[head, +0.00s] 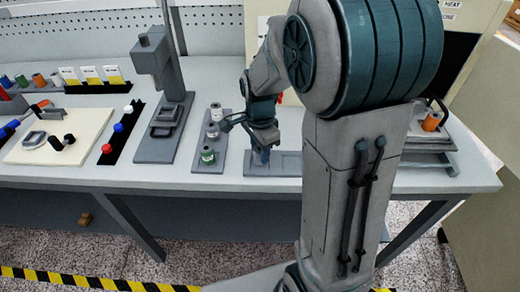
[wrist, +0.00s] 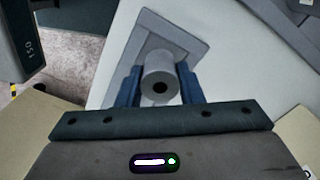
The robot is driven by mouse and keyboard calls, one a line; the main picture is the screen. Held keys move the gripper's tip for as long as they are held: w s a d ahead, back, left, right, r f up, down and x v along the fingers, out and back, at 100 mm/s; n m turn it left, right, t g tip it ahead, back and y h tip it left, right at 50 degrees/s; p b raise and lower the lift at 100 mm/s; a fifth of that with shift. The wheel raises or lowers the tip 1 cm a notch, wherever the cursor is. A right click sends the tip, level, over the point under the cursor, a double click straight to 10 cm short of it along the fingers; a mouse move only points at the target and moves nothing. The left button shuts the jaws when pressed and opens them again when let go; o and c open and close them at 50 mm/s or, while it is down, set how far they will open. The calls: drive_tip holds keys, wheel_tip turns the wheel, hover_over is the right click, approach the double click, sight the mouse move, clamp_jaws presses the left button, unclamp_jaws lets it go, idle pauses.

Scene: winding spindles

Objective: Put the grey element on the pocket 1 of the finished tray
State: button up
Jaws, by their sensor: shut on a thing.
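My gripper (wrist: 160,88) is shut on the grey element (wrist: 159,68), a round cylinder with a dark hole in its end, between two blue fingers in the wrist view. In the head view my gripper (head: 262,156) is over the left part of a flat grey tray (head: 287,170) on the bench, which I take for the finished tray. The grey tray (wrist: 178,28) also shows behind the element in the wrist view. I cannot tell whether the element touches the tray. In the head view the element is hidden by the fingers, and pocket 1 cannot be made out.
A black strip with coloured knobs (head: 118,127) lies farther left.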

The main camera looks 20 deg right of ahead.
drive_tip(key=shift+f, duration=0.25)
drive_tip(key=shift+f, duration=0.2)
drive_tip(key=o, duration=1)
drive_tip(key=shift+r, duration=0.15)
